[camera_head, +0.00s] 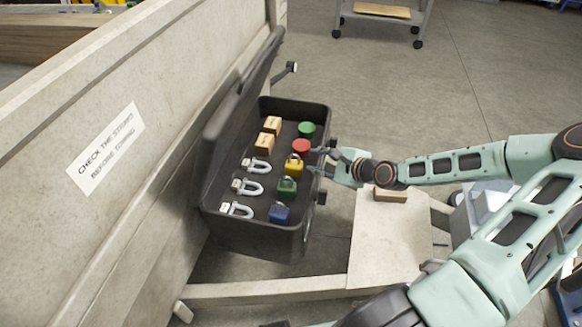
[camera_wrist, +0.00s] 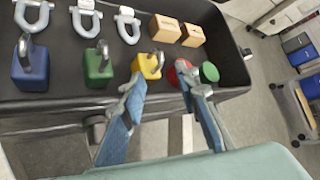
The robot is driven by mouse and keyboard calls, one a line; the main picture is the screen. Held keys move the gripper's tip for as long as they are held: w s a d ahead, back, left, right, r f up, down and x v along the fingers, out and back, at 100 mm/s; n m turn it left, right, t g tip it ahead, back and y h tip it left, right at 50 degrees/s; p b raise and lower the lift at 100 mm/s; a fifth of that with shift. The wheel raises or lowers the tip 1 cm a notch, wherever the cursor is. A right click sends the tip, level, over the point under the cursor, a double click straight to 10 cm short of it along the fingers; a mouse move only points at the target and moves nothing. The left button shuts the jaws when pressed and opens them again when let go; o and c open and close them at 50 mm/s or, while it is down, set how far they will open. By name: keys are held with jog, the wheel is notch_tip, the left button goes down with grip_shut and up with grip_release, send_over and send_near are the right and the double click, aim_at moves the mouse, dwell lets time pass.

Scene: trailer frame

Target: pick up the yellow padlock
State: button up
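The yellow padlock (camera_head: 293,168) stands in the open black toolbox (camera_head: 250,232), between a red round object (camera_head: 301,147) and a green padlock (camera_head: 287,188). In the wrist view the yellow padlock (camera_wrist: 150,66) shows its grey shackle and sits just past the left finger. My gripper (camera_head: 318,161) is at the box's right edge, beside the yellow padlock. In the wrist view my gripper (camera_wrist: 160,84) has its blue-grey fingers spread apart, with nothing held between them. The left fingertip overlaps the padlock's lower part; I cannot tell whether it touches.
The box also holds a blue padlock (camera_head: 279,213), several grey shackles (camera_head: 251,187), wooden blocks (camera_head: 272,125) and a green round object (camera_head: 306,129). Its lid (camera_head: 236,95) stands open against the trailer wall (camera_head: 150,90). A wooden block (camera_head: 390,195) lies on a board to the right.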

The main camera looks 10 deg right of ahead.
aim_at(295, 156)
jog(key=shift+b+x, duration=1.55)
jog(key=shift+x, duration=3.5)
grip_shut()
jog(key=shift+r, duration=0.1)
